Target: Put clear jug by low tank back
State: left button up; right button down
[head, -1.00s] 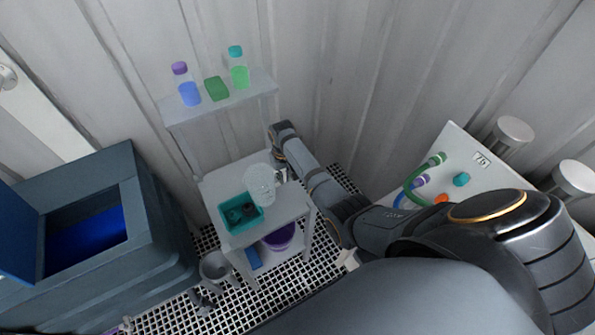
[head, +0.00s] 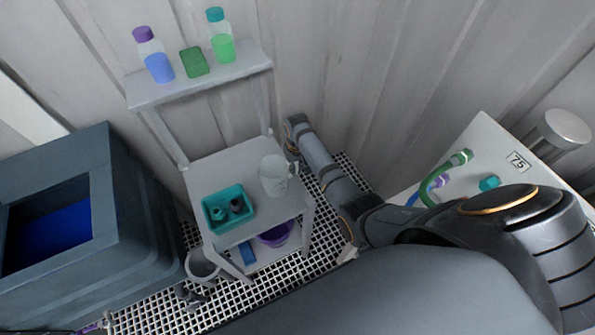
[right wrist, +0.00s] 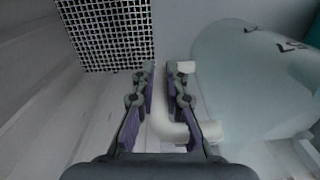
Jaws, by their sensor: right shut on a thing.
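The clear jug (head: 273,177) is a pale, see-through vessel, roughly upright over the right part of the grey cart's upper shelf (head: 235,160). I cannot tell whether its base touches the shelf. My right gripper (head: 292,166) is at the jug's right side, shut on its handle. In the right wrist view the jug (right wrist: 250,85) fills the right side with dark marks on its wall, and its handle passes by the fingers (right wrist: 165,85). A large dark tank (head: 108,190) with a blue interior stands at left; I cannot tell if it is the low tank. My left gripper is not in view.
A teal tray (head: 207,229) with dark fittings sits left of the jug. Blue (head: 158,67) and green (head: 223,48) bottles and a green block (head: 194,62) stand on the top shelf. A purple bowl (head: 276,236) is below. A white panel (head: 484,140) with hoses is at right.

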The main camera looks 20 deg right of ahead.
jog(key=shift+s+a+r, duration=0.1)
jog(key=shift+s+a, duration=0.05)
jog(key=shift+a, duration=0.1)
jog(key=c, duration=1.7)
grip_release()
jog(key=o, duration=0.3)
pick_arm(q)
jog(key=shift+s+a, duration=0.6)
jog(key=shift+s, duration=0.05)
pick_arm(e)
jog(key=shift+r, duration=0.45)
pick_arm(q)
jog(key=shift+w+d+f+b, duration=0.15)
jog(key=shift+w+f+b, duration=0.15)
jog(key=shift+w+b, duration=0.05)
pick_arm(e)
notch_tip(320, 180, up, 11)
jog(key=shift+r, duration=0.1)
